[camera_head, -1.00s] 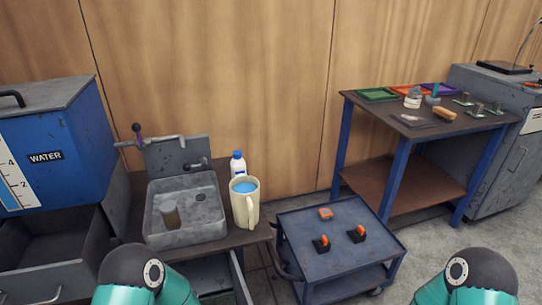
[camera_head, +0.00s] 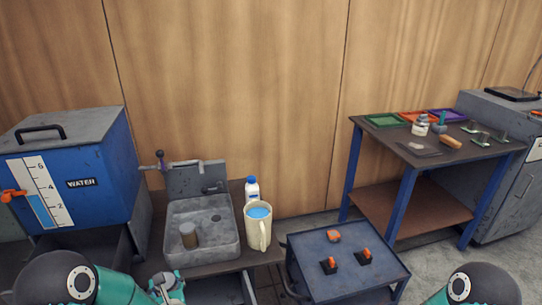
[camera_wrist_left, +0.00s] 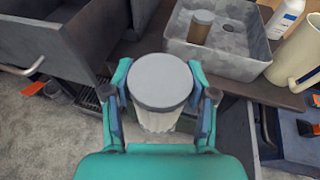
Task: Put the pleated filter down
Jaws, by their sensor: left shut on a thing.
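The pleated filter (camera_wrist_left: 160,88) is white with a grey round cap. In the left wrist view my left gripper (camera_wrist_left: 160,100) is shut on it, one finger on each side, and it hangs upright over the floor in front of the sink bench. In the head view the gripper (camera_head: 167,286) shows at the bottom edge, in front of the bench. A second, brownish cylinder with a grey cap (camera_head: 188,235) stands in the grey sink (camera_head: 228,243); it also shows in the left wrist view (camera_wrist_left: 201,27). My right gripper is out of view; only part of that arm shows.
A cream jug (camera_head: 257,229) of blue liquid and a white bottle (camera_head: 252,190) stand right of the sink. A blue cart (camera_head: 320,252) holds several orange-topped items. The blue water tank (camera_head: 80,175) is at left. A side table (camera_head: 455,155) with trays stands at right.

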